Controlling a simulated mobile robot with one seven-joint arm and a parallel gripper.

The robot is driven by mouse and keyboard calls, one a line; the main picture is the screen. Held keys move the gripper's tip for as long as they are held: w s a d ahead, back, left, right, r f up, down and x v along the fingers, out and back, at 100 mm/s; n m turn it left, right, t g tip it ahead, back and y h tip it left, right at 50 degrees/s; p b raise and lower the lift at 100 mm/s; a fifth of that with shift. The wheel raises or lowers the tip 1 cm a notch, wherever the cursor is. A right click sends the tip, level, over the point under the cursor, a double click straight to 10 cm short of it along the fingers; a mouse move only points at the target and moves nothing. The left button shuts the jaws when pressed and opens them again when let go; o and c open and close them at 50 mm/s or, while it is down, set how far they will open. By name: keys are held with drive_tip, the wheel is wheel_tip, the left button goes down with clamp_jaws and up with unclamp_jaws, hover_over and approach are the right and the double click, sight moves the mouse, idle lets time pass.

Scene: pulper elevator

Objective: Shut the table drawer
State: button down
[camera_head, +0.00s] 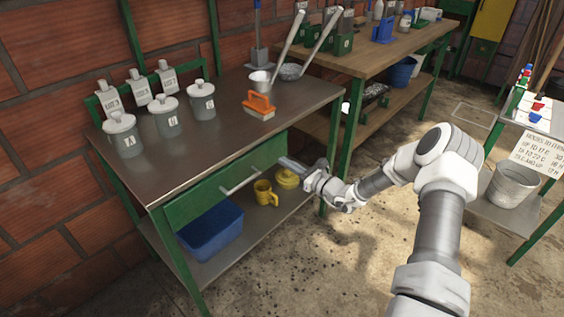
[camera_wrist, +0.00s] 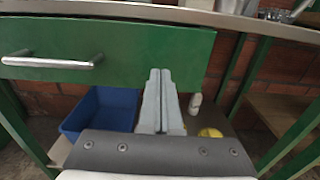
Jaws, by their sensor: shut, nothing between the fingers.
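The green table drawer (camera_head: 225,182) sits under the front edge of the metal-topped table (camera_head: 225,115). Its front, with a silver bar handle, lies close to the table edge; I cannot tell whether a small gap is left. In the wrist view the drawer front (camera_wrist: 125,52) spans the upper part, with its handle (camera_wrist: 50,62) at the left. My gripper (camera_head: 284,162) is shut and empty near the right end of the drawer front. In the wrist view its fingertips (camera_wrist: 160,72) overlap the drawer's lower right part; contact cannot be told.
A blue bin (camera_head: 210,232), a yellow mug (camera_head: 265,192) and a yellow lidded pot (camera_head: 287,179) stand on the lower shelf. Lidded canisters and an orange-handled brush (camera_head: 259,105) are on the tabletop. Floor in front is clear.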

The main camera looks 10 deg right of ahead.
drive_tip(key=p+v, duration=0.2)
drive_tip(key=v, duration=0.9)
drive_tip(key=s+a+r+n+g+p, duration=0.1)
drive_tip(key=s+a+r+n+g, duration=0.95)
drive_tip(key=r+n, duration=0.4)
drive_tip(key=s+d+r+n+t+h, duration=0.1)
drive_tip(key=s+d+r+n+h, duration=0.1)
drive_tip(key=s+r+n+h, duration=0.4)
drive_tip(key=s+d+r+n+h, duration=0.1)
drive_tip(key=s+r+n, duration=0.2)
drive_tip(key=s, duration=0.6)
drive_tip(key=s+d+r+n+t+h, duration=0.1)
drive_tip(key=s+d+r+n+h, duration=0.1)
drive_tip(key=s+r+n+h, duration=0.4)
wheel_tip(320, 180, up, 15)
drive_tip(key=s+m+y+p, duration=0.1)
drive_tip(key=y+p, duration=0.1)
drive_tip(key=p, duration=1.4)
drive_tip(key=shift+d, duration=0.1)
